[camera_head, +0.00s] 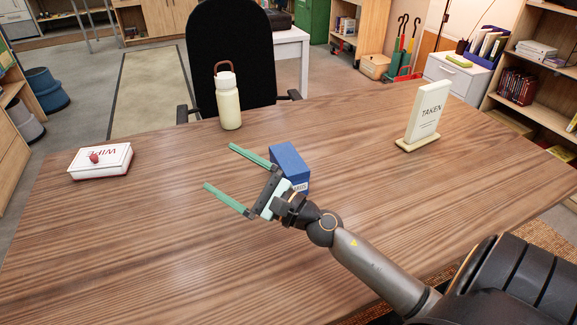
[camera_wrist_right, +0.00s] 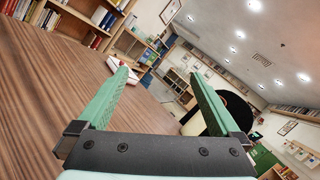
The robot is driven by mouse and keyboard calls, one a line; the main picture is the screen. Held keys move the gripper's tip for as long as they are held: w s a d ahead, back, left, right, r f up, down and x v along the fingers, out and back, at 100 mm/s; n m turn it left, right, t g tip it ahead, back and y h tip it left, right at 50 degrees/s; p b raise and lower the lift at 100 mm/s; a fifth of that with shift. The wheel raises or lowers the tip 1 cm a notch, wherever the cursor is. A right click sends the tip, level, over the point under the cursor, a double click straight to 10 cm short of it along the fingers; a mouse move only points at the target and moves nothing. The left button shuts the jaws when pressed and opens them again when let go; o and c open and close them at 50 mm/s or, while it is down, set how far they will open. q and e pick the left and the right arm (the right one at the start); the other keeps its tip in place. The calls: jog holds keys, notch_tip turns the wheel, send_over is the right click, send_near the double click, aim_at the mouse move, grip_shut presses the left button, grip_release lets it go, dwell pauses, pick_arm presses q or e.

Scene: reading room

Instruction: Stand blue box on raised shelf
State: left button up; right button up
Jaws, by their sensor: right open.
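The blue box (camera_head: 288,163) stands on the wooden table in the head view, with a partly hidden pale label low on its front. My right gripper (camera_head: 220,167) is open, with its green fingers pointing left, away from the box. The box is just behind the gripper's palm, and the palm hides part of it; I cannot tell if they touch. In the right wrist view the same fingers (camera_wrist_right: 160,73) are spread with nothing between them, and the box is out of view. I cannot tell which shelf is the raised shelf. My left gripper is not in view.
On the table (camera_head: 130,250) are a white WIPE box (camera_head: 100,161), a cream bottle (camera_head: 228,106) near the far edge and a TAKEN sign (camera_head: 424,112) at the right. A black chair (camera_head: 232,45) stands behind. The table's left front is clear. A bookcase (camera_head: 535,70) stands far right.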

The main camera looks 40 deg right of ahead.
aim_at(288, 158)
jog(key=s+d+f+m+h, duration=0.2)
jog(key=d+f+m+h, duration=0.1)
jog(key=d+m+h, duration=0.1)
jog(key=s+d+f+m+g+h, duration=0.1)
jog(key=s+d+f+m+h, duration=0.1)
jog(key=d+m+h, duration=0.3)
jog(key=s+d+f+m+h, duration=0.3)
jog(key=d+f+m+h, duration=0.1)
jog(key=d+m, duration=0.1)
jog(key=shift+d+f+m+g+p, duration=0.1)
jog(key=shift+d+m+g+p, duration=0.15)
jog(key=shift+m+g+p, duration=0.2)
jog(key=x, duration=0.6)
jog(key=shift+d, duration=0.15)
jog(key=shift+f+x, duration=0.15)
jog(key=shift+x, duration=1.35)
jog(key=shift+f+x, duration=0.15)
jog(key=shift+x, duration=1.35)
jog(key=shift+d, duration=0.2)
grip_shut()
